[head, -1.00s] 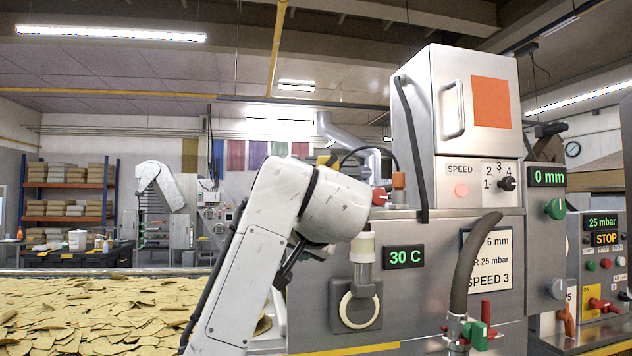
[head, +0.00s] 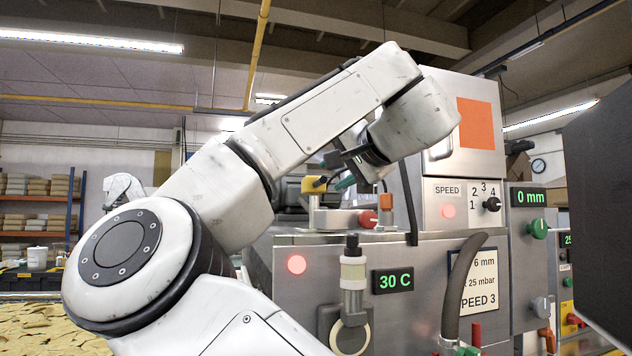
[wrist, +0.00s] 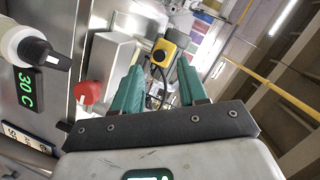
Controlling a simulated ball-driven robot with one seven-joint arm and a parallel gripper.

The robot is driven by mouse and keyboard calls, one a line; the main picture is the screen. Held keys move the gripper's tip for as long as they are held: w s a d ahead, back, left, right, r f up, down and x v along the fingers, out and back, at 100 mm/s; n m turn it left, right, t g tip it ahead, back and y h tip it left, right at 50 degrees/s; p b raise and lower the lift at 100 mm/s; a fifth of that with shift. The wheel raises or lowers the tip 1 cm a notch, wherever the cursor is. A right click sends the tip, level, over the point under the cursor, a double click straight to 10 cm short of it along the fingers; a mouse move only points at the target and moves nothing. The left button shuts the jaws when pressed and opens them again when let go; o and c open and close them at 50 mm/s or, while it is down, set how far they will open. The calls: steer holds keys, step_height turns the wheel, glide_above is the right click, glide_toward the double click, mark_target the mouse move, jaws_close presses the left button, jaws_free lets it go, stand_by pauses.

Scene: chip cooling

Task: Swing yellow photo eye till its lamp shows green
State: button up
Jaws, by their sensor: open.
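The yellow photo eye (head: 314,184) stands on top of the steel machine, behind a red knob. In the wrist view the yellow photo eye (wrist: 165,52), with a dark round lens, shows between and beyond the fingertips. My gripper (head: 342,182) has teal fingers and is just right of it in the head view; in the wrist view my gripper (wrist: 158,72) is open and empty. A lamp (head: 297,264) on the machine's front below the photo eye glows red. I cannot tell whether the fingers touch the photo eye.
A red knob (head: 367,219) and an orange part (head: 385,201) stand close by on the machine top. A white-and-black cylinder (head: 353,272) rises beside the 30 C display (head: 392,280). A steel cabinet (head: 470,150) stands to the right, with another red lamp (head: 448,211) under SPEED.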

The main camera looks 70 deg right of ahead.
mark_target(317, 184)
steer(key=p+x, duration=0.2)
steer(key=x, duration=0.5)
steer(key=shift+w, duration=0.1)
steer(key=shift+w+d+f+p, duration=0.25)
steer(key=shift+w+d+p, duration=0.15)
steer(key=shift+w+d, duration=0.1)
jaws_close()
steer(key=shift+a, duration=0.1)
